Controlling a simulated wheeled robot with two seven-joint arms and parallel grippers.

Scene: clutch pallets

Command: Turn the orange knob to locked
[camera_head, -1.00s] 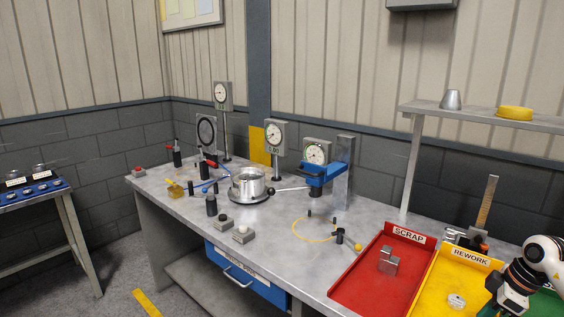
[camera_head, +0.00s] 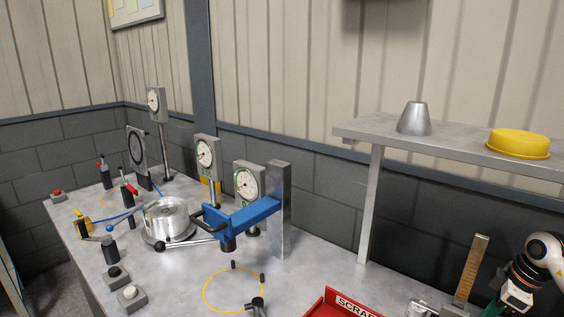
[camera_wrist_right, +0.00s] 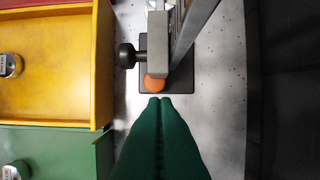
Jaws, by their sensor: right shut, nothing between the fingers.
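The orange knob (camera_wrist_right: 155,84) shows in the right wrist view, at the near end of a grey block (camera_wrist_right: 158,45) on a dark base plate. My right gripper (camera_wrist_right: 160,101) has green fingers, shut together and empty. Their tips point at the orange knob from just below it in the picture; I cannot tell whether they touch. In the head view, the gauge with the tall brass-coloured scale (camera_head: 472,268) stands at the lower right, beside my right arm (camera_head: 530,275). The knob cannot be made out there. My left gripper is not in view.
A black knob (camera_wrist_right: 126,56) juts left from the grey block. A yellow tray (camera_wrist_right: 103,75) and green tray (camera_wrist_right: 60,136) lie left. In the head view, a shelf (camera_head: 350,131) overhangs the bench, and a red scrap tray (camera_head: 328,298) is at the bottom.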

